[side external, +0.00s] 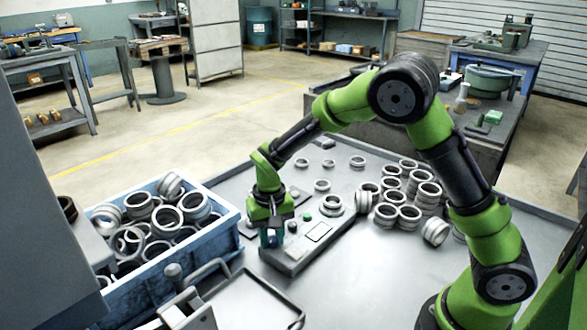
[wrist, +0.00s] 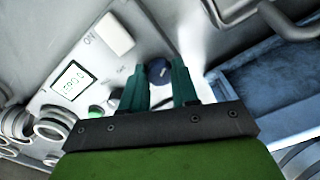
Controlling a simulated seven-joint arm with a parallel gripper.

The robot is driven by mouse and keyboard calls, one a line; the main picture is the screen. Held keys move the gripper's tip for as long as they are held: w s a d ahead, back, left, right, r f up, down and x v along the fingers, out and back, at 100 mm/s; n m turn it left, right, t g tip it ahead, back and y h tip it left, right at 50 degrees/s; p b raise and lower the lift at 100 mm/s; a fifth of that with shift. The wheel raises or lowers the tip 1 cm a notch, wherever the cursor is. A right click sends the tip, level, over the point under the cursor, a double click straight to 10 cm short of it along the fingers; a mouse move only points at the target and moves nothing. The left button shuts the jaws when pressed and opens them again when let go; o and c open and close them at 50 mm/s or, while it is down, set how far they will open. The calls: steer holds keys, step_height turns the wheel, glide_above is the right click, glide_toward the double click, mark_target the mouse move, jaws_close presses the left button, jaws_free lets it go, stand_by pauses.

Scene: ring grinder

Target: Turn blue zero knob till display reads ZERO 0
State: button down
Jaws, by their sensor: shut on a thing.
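The blue knob (wrist: 158,73) sits on the grey control panel (wrist: 75,42), between the two dark green fingers of my gripper (wrist: 157,78). The gripper is shut on the knob from both sides. A pale mark shows on the knob's face. The small display (wrist: 71,84) on the panel shows dark green characters, tilted and small; they look like "ZERO 0", but the first letter is unclear. In the side view my gripper (side external: 271,236) points down at the near left end of the control box (side external: 285,258), and the knob is mostly hidden by the fingers.
A green button (wrist: 96,111) and a white block by "ON" (wrist: 115,33) are on the panel. A blue crate (side external: 222,232) of metal rings stands left of the box. Several rings (side external: 408,215) stand to its right. A metal frame with a handle (side external: 255,290) lies in front.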

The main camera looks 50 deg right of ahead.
mark_target(271, 238)
steer(key=c, duration=0.8)
jaws_free()
steer(key=shift+c, duration=0.2)
steer(key=shift+r, duration=0.1)
step_height(271, 238, up, 17)
steer(key=s+d+r+n+t+y, duration=0.1)
steer(key=s+t, duration=0.6)
steer(key=s, duration=1.2)
step_height(271, 238, up, 2)
steer(key=shift+d+r+y, duration=0.2)
steer(key=shift+d+y, duration=0.3)
steer(key=shift+d, duration=0.7)
